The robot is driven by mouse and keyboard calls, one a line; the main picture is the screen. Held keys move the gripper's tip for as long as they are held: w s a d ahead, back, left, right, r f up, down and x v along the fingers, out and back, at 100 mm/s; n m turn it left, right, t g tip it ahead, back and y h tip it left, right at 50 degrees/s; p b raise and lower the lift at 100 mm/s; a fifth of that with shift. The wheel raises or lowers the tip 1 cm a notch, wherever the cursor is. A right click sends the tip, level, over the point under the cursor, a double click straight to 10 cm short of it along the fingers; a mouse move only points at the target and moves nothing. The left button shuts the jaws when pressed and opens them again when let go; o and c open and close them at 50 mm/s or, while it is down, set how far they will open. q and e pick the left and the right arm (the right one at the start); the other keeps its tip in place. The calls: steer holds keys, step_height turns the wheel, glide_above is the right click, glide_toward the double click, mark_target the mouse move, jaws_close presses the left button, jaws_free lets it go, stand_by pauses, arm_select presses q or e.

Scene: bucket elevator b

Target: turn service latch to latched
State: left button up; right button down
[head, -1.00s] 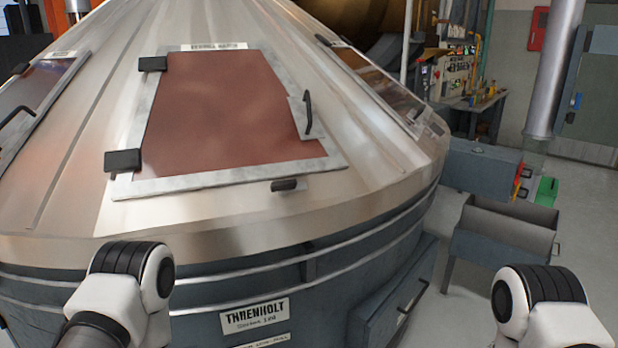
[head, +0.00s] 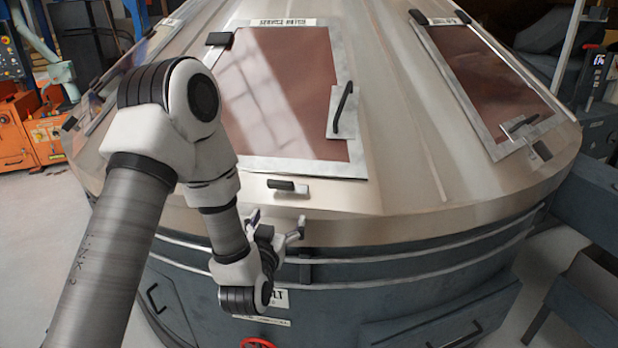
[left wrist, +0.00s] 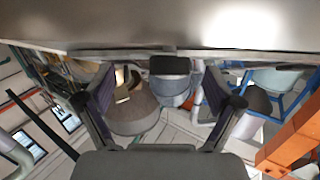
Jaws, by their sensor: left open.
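The service latch (head: 288,186) is a small black handle on a pale plate, just below the lower frame of the service hatch (head: 285,100). Its handle lies roughly level, along the hatch's lower edge. My left gripper (head: 276,222) is open and empty, just below and in front of the latch, with its fingers spread to either side and apart from it. In the left wrist view, a black block (left wrist: 170,65) that looks like the latch handle sits between and beyond the open fingers (left wrist: 158,88). My right gripper is not in view.
The hatch has a black grab handle (head: 344,108) on its right side. A second hatch (head: 485,80) lies to the right on the cone. Metal rails (head: 400,262) run around the drum below the rim. An orange machine (head: 45,130) stands far left.

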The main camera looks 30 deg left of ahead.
mark_target(279, 186)
arm_select(q)
steer(key=shift+t, duration=0.3)
steer(key=w+a+r+p, duration=0.1)
steer(key=w, duration=0.1)
steer(key=w+a+r+p, duration=0.1)
steer(key=w, duration=0.1)
steer(key=w+a+r+p, duration=0.1)
steer(key=w, duration=0.2)
steer(key=shift+a+r, duration=0.35)
steer(key=shift+r, duration=0.05)
steer(key=shift+a+f+n, duration=0.1)
steer(key=shift+a+n, duration=0.2)
steer(key=shift+a, duration=0.05)
steer(key=shift+d, duration=0.15)
steer(key=c, duration=1.1)
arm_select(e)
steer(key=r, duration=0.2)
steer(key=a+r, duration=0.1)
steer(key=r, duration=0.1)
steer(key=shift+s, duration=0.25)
